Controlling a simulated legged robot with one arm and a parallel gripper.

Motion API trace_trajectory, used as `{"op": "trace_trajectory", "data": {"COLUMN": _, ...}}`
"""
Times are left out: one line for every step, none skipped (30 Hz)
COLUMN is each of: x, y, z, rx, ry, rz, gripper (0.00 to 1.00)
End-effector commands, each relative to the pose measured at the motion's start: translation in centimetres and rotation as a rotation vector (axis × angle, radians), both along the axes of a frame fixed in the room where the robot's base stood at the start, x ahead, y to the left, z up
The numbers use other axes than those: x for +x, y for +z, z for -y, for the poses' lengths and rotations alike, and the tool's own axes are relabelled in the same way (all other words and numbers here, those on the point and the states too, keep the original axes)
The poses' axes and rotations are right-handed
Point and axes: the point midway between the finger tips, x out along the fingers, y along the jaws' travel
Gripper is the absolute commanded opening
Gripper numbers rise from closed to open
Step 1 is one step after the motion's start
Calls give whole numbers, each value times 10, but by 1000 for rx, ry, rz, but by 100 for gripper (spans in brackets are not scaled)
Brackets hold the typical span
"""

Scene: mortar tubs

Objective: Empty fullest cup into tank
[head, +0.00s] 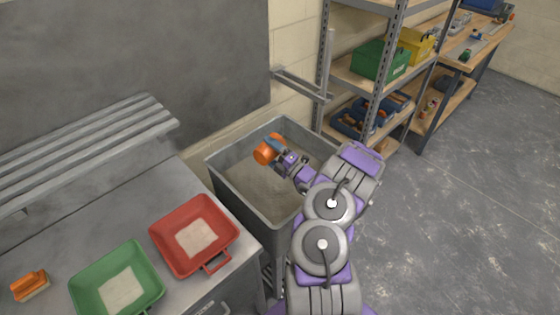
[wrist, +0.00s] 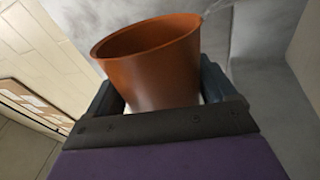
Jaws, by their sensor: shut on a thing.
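An orange cup (head: 265,151) is in my gripper (head: 281,148), over the grey tank (head: 228,193). The tank is open at the top and has a pale grey fill inside. In the wrist view the orange cup (wrist: 155,65) sits between the two dark fingers of my gripper (wrist: 160,95). The gripper is shut on it. The cup looks tilted in the head view. Its contents are hidden, with only part of the inner wall showing in the wrist view.
A red tub (head: 222,258) and a green tub (head: 148,262), each with a pale patch inside, stand on the grey bench (head: 60,235). An orange-handled brush (head: 30,285) lies at far left. Shelves (head: 345,75) stand behind the tank. The floor at right is clear.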

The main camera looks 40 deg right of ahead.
Motion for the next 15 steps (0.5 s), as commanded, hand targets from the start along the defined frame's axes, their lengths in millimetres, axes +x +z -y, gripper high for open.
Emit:
{"op": "trace_trajectory", "data": {"x": 0, "y": 1, "z": 0, "rx": 6, "ry": 0, "rz": 0, "gripper": 50}}
{"op": "trace_trajectory", "data": {"x": 0, "y": 1, "z": 0, "rx": 9, "ry": 0, "rz": -1, "gripper": 50}}
{"op": "trace_trajectory", "data": {"x": 0, "y": 1, "z": 0, "rx": 14, "ry": 1, "rz": -2, "gripper": 50}}
{"op": "trace_trajectory", "data": {"x": 0, "y": 1, "z": 1, "rx": 17, "ry": 0, "rz": -3, "gripper": 50}}
{"op": "trace_trajectory", "data": {"x": 0, "y": 1, "z": 1, "rx": 20, "ry": 0, "rz": -4, "gripper": 50}}
{"op": "trace_trajectory", "data": {"x": 0, "y": 1, "z": 1, "rx": 25, "ry": 0, "rz": -5, "gripper": 50}}
{"op": "trace_trajectory", "data": {"x": 1, "y": 2, "z": 1, "rx": 28, "ry": 0, "rz": -6, "gripper": 50}}
{"op": "trace_trajectory", "data": {"x": 1, "y": 2, "z": 1, "rx": 32, "ry": 0, "rz": -7, "gripper": 50}}
{"op": "trace_trajectory", "data": {"x": 1, "y": 2, "z": 2, "rx": 37, "ry": 0, "rz": -7, "gripper": 50}}
{"op": "trace_trajectory", "data": {"x": 1, "y": 2, "z": 2, "rx": 40, "ry": 0, "rz": -8, "gripper": 50}}
{"op": "trace_trajectory", "data": {"x": 1, "y": 2, "z": 2, "rx": 45, "ry": 0, "rz": -9, "gripper": 50}}
{"op": "trace_trajectory", "data": {"x": 1, "y": 3, "z": 2, "rx": 52, "ry": 0, "rz": -11, "gripper": 50}}
{"op": "trace_trajectory", "data": {"x": 1, "y": 3, "z": 3, "rx": 59, "ry": 0, "rz": -12, "gripper": 50}}
{"op": "trace_trajectory", "data": {"x": 1, "y": 4, "z": 3, "rx": 68, "ry": 0, "rz": -14, "gripper": 50}}
{"op": "trace_trajectory", "data": {"x": 1, "y": 4, "z": 4, "rx": 81, "ry": -1, "rz": -17, "gripper": 50}}
